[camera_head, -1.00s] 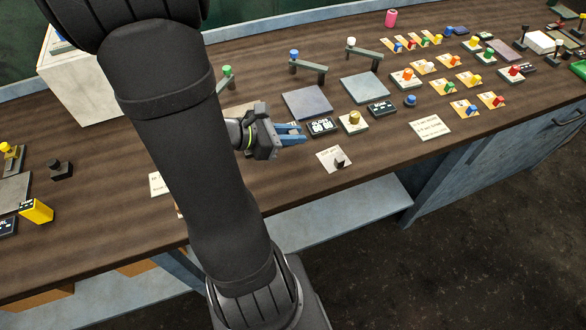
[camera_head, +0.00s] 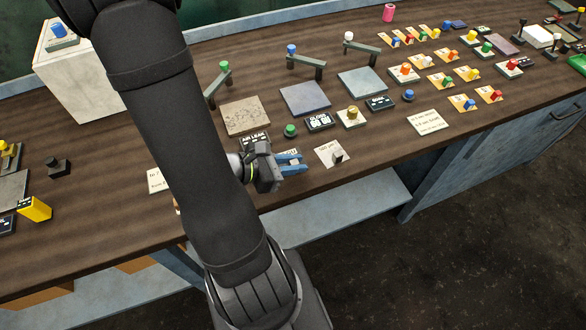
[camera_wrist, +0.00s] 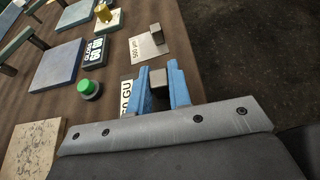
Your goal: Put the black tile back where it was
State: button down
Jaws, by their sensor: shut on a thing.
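My gripper (camera_head: 293,163) has its blue fingers shut on a small dark block, seemingly the black tile (camera_wrist: 159,91); the fingers hide most of it. In the wrist view my gripper (camera_wrist: 160,92) is over a white card marked "60 GU" (camera_wrist: 126,97), partly covered by the left finger. I cannot tell whether the block touches the card. Beyond it is a white card marked "500 µm" (camera_wrist: 147,49) with a similar dark block (camera_wrist: 157,34) standing on it. In the head view this second card (camera_head: 326,152) is right beside my fingertips.
A round green button (camera_head: 290,130), a black "GLOSS" display (camera_head: 320,121) and a block with a yellow knob (camera_head: 352,117) lie behind my gripper. A beige speckled slab (camera_head: 245,117) and a blue-grey slab (camera_head: 305,98) are farther back. The bench's front edge is close.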

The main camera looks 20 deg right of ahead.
jog(key=shift+f, duration=1.5)
jog(key=shift+f, duration=0.1)
jog(key=c, duration=1.3)
grip_release()
jog(key=shift+w+a+r, duration=0.1)
jog(key=shift+a+r, duration=0.2)
jog(key=shift+a, duration=0.1)
jog(key=shift+v, duration=5.55)
